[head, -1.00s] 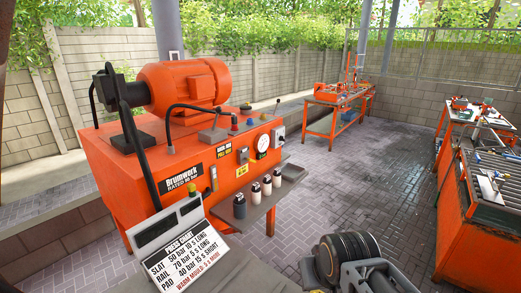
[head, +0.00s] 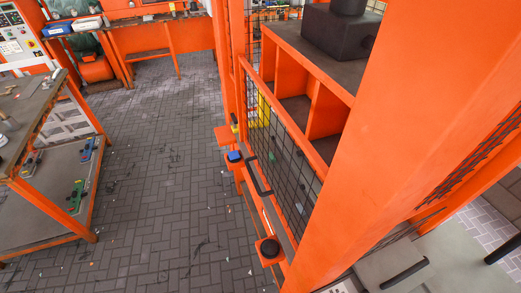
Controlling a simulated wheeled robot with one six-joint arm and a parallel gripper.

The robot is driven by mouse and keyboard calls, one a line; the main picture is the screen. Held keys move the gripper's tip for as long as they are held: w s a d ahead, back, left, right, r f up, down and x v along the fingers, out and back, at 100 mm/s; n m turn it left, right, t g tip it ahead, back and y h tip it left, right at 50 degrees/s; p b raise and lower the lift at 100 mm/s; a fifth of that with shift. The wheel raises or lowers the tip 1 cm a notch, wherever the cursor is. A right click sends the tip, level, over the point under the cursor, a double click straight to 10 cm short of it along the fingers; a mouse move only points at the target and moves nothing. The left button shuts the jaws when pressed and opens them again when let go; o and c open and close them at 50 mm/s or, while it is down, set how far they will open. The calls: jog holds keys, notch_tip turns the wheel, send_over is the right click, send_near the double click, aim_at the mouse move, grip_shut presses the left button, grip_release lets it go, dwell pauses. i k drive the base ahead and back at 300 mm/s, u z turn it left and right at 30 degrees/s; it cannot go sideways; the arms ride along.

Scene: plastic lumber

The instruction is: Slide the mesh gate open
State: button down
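The mesh gate (head: 283,158) is a dark wire panel in an orange frame, seen steeply from the side on the orange press-like frame (head: 410,120). A black bar handle (head: 257,180) stands on its outer side. Orange compartments (head: 325,105) show behind and above the mesh. I cannot tell from this angle how far along its track the gate stands. My gripper is not in this view.
A blue-topped box (head: 235,156) and a round black button (head: 269,248) jut from the frame beside the gate. A two-level workbench (head: 45,205) stands at left. The paved floor (head: 165,170) between is clear. An orange table (head: 160,28) stands at the back.

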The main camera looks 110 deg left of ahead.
aim_at(320, 165)
jog(key=u, duration=0.25)
jog(key=i, duration=0.35)
jog(key=u, duration=3.7)
jog(key=k, duration=1.3)
jog(key=u, duration=0.8)
jog(key=i, duration=2.2)
jog(key=z, duration=0.6)
